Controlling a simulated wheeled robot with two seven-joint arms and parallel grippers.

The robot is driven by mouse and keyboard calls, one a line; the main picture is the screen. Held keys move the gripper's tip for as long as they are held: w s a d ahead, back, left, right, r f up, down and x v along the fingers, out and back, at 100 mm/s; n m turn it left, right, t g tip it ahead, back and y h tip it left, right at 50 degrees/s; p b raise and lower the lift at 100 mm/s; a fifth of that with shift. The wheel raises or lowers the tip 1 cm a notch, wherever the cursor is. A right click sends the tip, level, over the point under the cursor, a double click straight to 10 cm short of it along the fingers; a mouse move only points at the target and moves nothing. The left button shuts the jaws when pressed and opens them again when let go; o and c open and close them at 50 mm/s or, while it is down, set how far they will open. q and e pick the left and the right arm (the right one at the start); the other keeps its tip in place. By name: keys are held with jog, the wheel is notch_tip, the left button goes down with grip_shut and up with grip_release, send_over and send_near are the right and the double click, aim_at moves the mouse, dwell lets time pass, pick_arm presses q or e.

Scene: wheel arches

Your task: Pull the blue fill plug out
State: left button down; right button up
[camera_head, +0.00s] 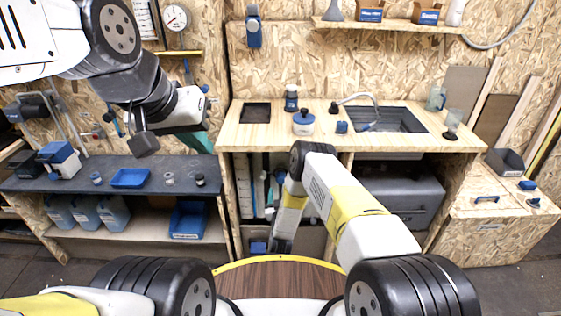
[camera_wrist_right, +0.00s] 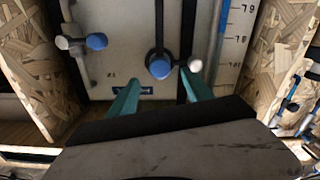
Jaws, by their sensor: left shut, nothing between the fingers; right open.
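In the right wrist view, a round blue cap (camera_wrist_right: 160,67), which looks like the fill plug, sits in a dark fitting on a pale tank panel (camera_wrist_right: 125,60). My right gripper (camera_wrist_right: 160,88) is open, its two teal fingers pointing at the panel. The blue cap shows between and beyond the fingertips; I see no contact. In the head view, my right arm reaches down under the wooden counter, and its gripper is mostly hidden there. My left gripper (camera_head: 198,141) is shut and empty, raised at the upper left above the dark bench.
In the right wrist view, a second blue knob (camera_wrist_right: 96,41) and a white knob (camera_wrist_right: 195,65) sit near the cap. Dark hoses and a scale (camera_wrist_right: 235,45) stand to its right. Chipboard walls (camera_wrist_right: 38,60) flank the bay. The counter (camera_head: 250,138) lies above it.

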aim_at(280, 181)
jog(key=w, duration=0.8)
grip_shut()
